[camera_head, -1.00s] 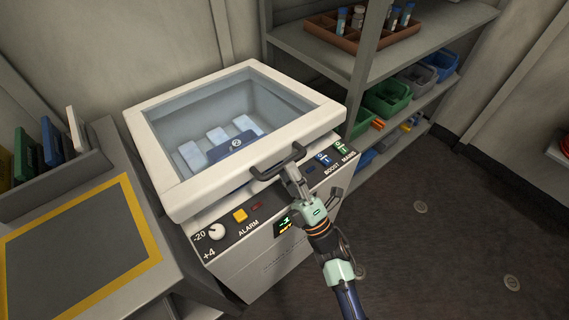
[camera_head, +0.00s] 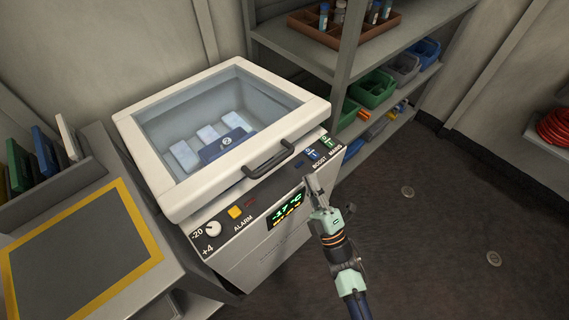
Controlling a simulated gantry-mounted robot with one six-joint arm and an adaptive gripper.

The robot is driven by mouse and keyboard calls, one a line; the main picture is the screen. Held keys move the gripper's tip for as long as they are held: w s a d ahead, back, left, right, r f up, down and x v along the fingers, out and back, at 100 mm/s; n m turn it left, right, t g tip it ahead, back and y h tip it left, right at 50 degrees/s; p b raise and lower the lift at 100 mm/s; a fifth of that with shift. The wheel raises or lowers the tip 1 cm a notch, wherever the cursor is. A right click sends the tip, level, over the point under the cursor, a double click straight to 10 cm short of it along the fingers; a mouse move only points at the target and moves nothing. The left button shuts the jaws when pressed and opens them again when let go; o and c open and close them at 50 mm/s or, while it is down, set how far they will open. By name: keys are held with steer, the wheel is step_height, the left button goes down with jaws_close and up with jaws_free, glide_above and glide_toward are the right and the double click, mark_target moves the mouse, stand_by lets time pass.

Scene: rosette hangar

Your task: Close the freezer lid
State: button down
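The freezer (camera_head: 255,262) is a white chest with a control panel on its front. Its lid (camera_head: 190,205) is a white frame around a clear pane and lies flat over the top, with no gap that I can make out along the front edge. Through the pane show pale packs and a blue box (camera_head: 227,143). The dark lid handle (camera_head: 268,159) sticks out at the front and is free. My gripper (camera_head: 314,182) is in front of the panel, right of and below the handle, apart from it and holding nothing visible. Its finger opening is unclear from this angle.
The panel has a lit display (camera_head: 287,208) reading about -17 °C, a knob (camera_head: 212,229) and a yellow button (camera_head: 235,213). A shelf unit (camera_head: 300,58) with bins stands behind right. A yellow-edged worktop (camera_head: 75,262) is at left. Floor at right is clear.

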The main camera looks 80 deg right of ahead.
steer(key=s+d+r+m+g+y+p, duration=0.3)
steer(key=d+r+m+g+p, duration=0.3)
steer(key=r+m+g+p, duration=0.6)
steer(key=w+a+r+t+y+p, duration=0.4)
steer(key=w+a+t+y+p, duration=0.45)
steer(key=p, duration=0.45)
steer(key=w+d+f+b, duration=0.2)
steer(key=w+d+f, duration=0.4)
steer(key=f, duration=0.2)
steer(key=shift+d, duration=0.2)
steer(key=shift+f, duration=0.15)
